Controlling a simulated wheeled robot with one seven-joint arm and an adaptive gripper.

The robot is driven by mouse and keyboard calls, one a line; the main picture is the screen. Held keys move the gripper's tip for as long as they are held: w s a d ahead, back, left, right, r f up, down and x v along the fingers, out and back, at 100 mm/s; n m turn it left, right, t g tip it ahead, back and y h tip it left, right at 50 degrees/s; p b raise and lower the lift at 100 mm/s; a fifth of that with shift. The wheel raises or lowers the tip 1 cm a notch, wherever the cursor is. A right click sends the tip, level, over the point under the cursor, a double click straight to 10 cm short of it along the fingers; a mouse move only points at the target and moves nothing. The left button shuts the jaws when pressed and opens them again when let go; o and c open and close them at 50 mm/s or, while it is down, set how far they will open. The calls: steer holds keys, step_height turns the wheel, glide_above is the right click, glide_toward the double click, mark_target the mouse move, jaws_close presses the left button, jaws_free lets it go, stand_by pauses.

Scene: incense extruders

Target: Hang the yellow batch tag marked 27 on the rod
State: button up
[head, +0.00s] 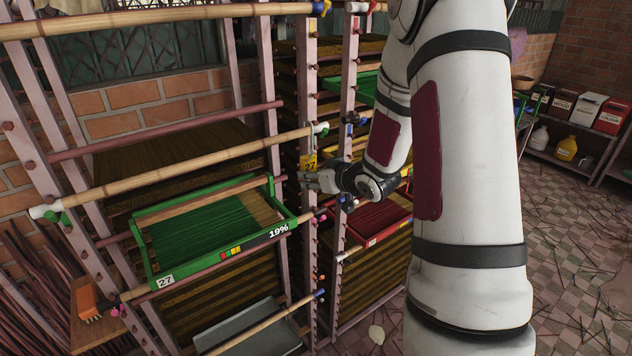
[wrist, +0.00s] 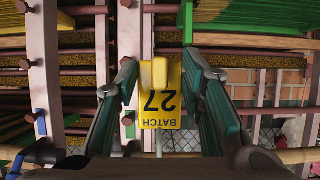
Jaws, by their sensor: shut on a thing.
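The yellow batch tag marked 27 (wrist: 160,108) lies between my two fingers in the wrist view, its lettering upside down there. My gripper (wrist: 158,70) is shut on the tag. In the head view the tag (head: 309,163) stands upright beside the rack post, just above my gripper (head: 304,179). A bamboo rod (head: 190,167) with a green clip near its right end runs across the rack, ending just above the tag. In the wrist view a pale rod (wrist: 210,158) passes by the tag's edge. I cannot tell whether the tag touches the rod.
A green tray (head: 150,263) labelled 27 and 19% sits on lower rods to the left. A red tray (head: 350,240) stands to the right of the post. Rack posts (head: 309,80) with pegs stand close to my gripper. Shelves with containers (head: 587,110) are far right.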

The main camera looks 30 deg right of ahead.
steer(key=shift+w+b, duration=0.7)
steer(key=shift+w, duration=0.65)
steer(key=shift+s+f, duration=0.2)
steer(key=shift+f, duration=0.7)
steer(key=o, duration=1.4)
steer(key=shift+o, duration=0.2)
steer(key=s+p, duration=0.4)
steer(key=s, duration=0.5)
steer(key=shift+d+p, duration=0.15)
steer(key=shift+p, duration=0.2)
